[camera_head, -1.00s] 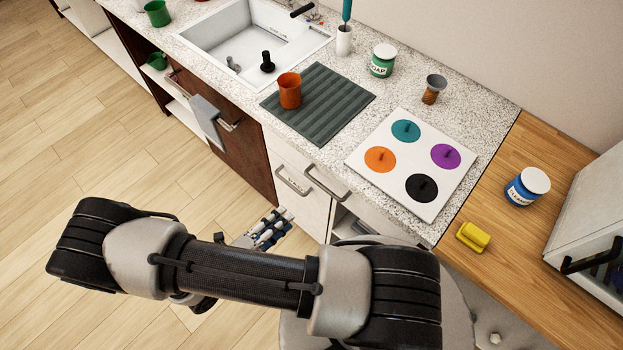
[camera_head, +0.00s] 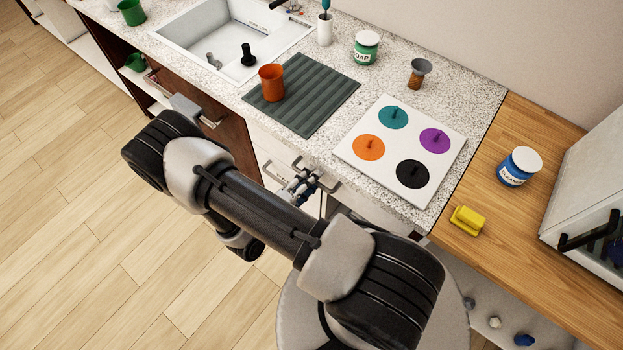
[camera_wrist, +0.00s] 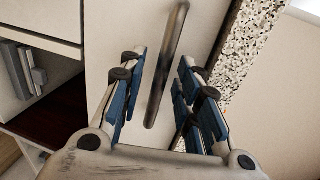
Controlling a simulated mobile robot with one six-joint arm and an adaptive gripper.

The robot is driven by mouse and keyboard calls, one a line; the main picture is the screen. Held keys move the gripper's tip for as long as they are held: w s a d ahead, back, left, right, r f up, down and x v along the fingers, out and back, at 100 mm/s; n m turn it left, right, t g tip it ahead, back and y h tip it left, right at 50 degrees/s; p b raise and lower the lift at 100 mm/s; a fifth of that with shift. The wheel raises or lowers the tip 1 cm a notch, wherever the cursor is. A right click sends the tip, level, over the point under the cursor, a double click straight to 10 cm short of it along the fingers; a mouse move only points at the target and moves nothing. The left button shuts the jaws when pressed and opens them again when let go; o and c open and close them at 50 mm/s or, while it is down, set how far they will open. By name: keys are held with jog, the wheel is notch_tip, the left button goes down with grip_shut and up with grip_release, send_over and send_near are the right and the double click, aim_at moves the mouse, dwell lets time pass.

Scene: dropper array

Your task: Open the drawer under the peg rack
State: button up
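The white board (camera_head: 451,152) with coloured discs and short upright pegs, which I take as the peg rack, lies on the speckled counter. Below the counter edge are white fronts with bar handles. My gripper (camera_head: 304,186) is at these fronts, partly hidden by my arm. In the wrist view a long metal bar handle (camera_wrist: 166,68) on a white front (camera_wrist: 203,32) stands between the two blue-padded fingers of my gripper (camera_wrist: 160,98). The fingers are apart, with gaps on both sides of the bar. The front looks shut.
A dark ribbed mat (camera_head: 318,96) with an orange cup (camera_head: 271,83) lies left of the board. A yellow block (camera_head: 467,220) and a blue-labelled jar (camera_head: 518,168) stand on the wooden counter (camera_head: 500,235). Floor at left is free.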

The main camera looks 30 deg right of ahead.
jog(key=shift+w+d, duration=0.2)
jog(key=shift+d, duration=0.25)
grip_shut()
dwell(0.6)
